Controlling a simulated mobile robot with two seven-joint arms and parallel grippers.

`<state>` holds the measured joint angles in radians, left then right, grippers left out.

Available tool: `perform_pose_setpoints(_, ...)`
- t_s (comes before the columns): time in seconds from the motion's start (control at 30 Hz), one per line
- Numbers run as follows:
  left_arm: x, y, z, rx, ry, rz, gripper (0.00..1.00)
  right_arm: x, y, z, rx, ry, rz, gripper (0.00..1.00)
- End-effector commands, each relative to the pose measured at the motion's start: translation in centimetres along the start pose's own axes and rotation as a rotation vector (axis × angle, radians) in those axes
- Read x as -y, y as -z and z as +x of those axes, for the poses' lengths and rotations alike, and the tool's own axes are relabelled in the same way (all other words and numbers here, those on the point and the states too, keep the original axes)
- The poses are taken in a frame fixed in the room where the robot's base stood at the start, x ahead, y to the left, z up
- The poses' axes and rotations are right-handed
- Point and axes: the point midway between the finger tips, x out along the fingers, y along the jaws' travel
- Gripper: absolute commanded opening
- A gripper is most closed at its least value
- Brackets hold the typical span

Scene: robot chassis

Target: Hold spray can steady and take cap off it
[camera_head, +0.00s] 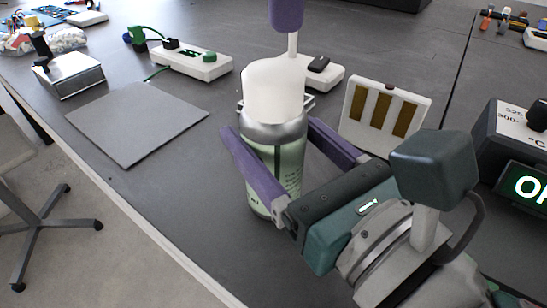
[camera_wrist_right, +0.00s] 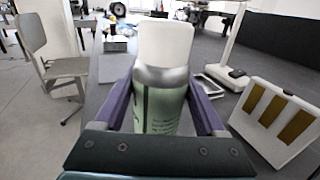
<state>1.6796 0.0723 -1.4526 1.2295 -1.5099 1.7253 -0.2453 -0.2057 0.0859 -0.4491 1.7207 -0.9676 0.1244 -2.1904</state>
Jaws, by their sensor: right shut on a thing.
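The spray can (camera_head: 284,163) stands upright on the dark table, with a pale green body and a silver shoulder. Its white cap (camera_head: 272,88) sits on top. In the right wrist view, the can (camera_wrist_right: 160,108) is centred, with the cap (camera_wrist_right: 165,44) above it. My right gripper (camera_head: 272,155) is shut on the can's body below the shoulder, one purple finger on each side. Its fingers also show in the wrist view (camera_wrist_right: 160,100). The can's lower right part is hidden behind this gripper. I see no left gripper in either view.
Behind the can is a white base (camera_head: 322,75) with a post and a purple part above. A white panel with gold strips (camera_head: 385,112) stands to the right, near a dark device with a display (camera_head: 525,185). A grey mat (camera_head: 137,120) lies left; a power strip (camera_head: 190,62) lies behind it.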

Motion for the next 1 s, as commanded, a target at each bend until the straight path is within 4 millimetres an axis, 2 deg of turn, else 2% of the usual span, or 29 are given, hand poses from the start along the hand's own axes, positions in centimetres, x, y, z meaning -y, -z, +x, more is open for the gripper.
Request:
perform_pose_setpoints(0.03, 0.0, 0.0, 0.0, 0.000, 0.000, 0.000, 0.89, 0.0, 0.0, 0.0, 0.000, 0.000, 0.000, 0.76)
perform_pose_setpoints(0.23, 0.0, 0.0, 0.0, 0.000, 0.000, 0.000, 0.89, 0.0, 0.0, 0.0, 0.000, 0.000, 0.000, 0.99)
perform_pose_setpoints(0.57, 0.0, 0.0, 0.0, 0.000, 0.000, 0.000, 0.89, 0.0, 0.1, -0.5, -0.001, 0.000, 0.000, 1.00)
perform_pose_setpoints(0.67, 0.0, 0.0, 0.1, 0.000, 0.000, 0.000, 0.89, 0.0, 0.2, -1.7, -0.003, 0.000, 0.001, 1.00)
perform_pose_setpoints(1.0, 0.0, 0.0, 0.9, 0.000, 0.000, 0.000, 0.89, -0.1, 0.2, -7.8, -0.003, 0.000, 0.000, 1.00)
